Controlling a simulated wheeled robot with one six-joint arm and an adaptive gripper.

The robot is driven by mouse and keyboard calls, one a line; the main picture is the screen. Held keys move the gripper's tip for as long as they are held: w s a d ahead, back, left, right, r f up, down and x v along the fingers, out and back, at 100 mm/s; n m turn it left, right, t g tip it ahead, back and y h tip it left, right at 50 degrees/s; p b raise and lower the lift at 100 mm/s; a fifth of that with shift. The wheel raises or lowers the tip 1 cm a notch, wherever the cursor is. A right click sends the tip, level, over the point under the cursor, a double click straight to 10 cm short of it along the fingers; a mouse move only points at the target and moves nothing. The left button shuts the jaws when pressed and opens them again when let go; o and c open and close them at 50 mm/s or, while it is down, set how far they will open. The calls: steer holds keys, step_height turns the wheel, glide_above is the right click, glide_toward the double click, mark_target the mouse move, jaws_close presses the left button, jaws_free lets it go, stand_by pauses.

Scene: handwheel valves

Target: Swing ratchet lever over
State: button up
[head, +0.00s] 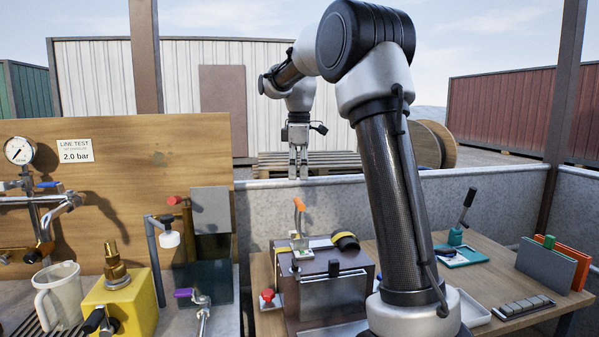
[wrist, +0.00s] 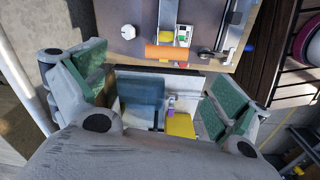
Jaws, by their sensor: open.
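The ratchet (head: 299,243) sits on top of a dark brown case (head: 330,296) on the wooden table, with a yellow strap beside it. Its lever has an orange handle (head: 299,204) that stands up in the head view. In the wrist view the orange handle (wrist: 166,52) lies just beyond the fingers, with the ratchet body (wrist: 183,36) next to it. My gripper (head: 298,177) hangs fingers down above the handle, apart from it. In the wrist view my gripper (wrist: 160,100) is open and empty, its green pads wide apart.
A black strap roll (head: 345,241) lies beside the ratchet on the case. A red knob (head: 267,296) is left of the case. A black-handled lever on a teal base (head: 456,236) stands at right. A grey wall (head: 380,205) runs behind the table.

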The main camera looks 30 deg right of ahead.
mark_target(299, 200)
steer(key=n, duration=0.2)
steer(key=shift+s+n, duration=0.3)
steer(key=shift+s, duration=0.1)
steer(key=shift+f, duration=4.35)
steer(key=c, duration=0.8)
